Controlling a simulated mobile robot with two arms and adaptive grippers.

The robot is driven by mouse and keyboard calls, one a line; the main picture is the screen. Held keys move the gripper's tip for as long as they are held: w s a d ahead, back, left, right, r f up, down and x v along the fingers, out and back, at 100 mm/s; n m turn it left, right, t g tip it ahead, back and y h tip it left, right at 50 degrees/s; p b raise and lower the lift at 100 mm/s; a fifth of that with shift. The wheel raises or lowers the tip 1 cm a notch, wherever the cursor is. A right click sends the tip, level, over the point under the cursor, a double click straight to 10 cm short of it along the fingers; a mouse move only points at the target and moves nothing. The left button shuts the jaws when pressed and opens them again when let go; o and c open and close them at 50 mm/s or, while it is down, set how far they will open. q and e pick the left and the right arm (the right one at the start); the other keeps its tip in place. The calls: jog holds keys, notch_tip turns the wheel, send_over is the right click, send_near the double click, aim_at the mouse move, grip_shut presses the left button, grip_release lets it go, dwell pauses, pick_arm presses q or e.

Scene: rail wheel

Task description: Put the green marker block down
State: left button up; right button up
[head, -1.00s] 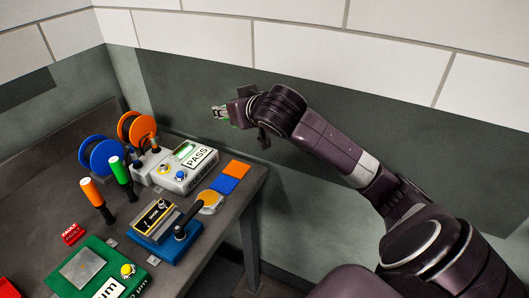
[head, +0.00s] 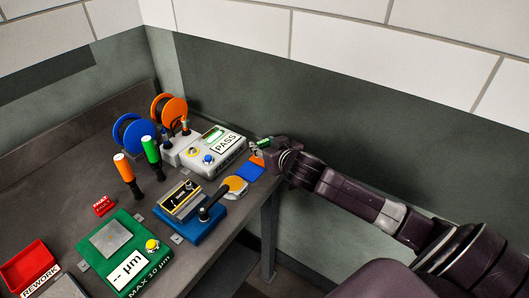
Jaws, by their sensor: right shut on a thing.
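My right gripper (head: 267,149) is at the back right corner of the bench, shut on the small green marker block (head: 264,142). Only a bit of the block shows between the fingers. The gripper is over or just beside the orange square (head: 257,161), which it partly covers. I cannot tell whether the block touches the surface. The blue square (head: 250,172) lies in front of the orange one and is bare. My left gripper is not in view.
The PASS tester box (head: 213,150) stands just left of the gripper. A round orange-topped pad (head: 235,186) and a blue lever fixture (head: 190,228) are nearer. A green gauge box (head: 122,262) and a red REWORK tray (head: 30,262) stand front left.

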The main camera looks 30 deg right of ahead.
jog(key=shift+f, duration=1.65)
jog(key=shift+f, duration=0.15)
jog(key=o, duration=0.9)
jog(key=shift+o, duration=0.2)
jog(key=shift+s+r, duration=0.1)
jog(key=shift+r, duration=0.1)
jog(key=b+v, duration=0.1)
jog(key=v, duration=1.1)
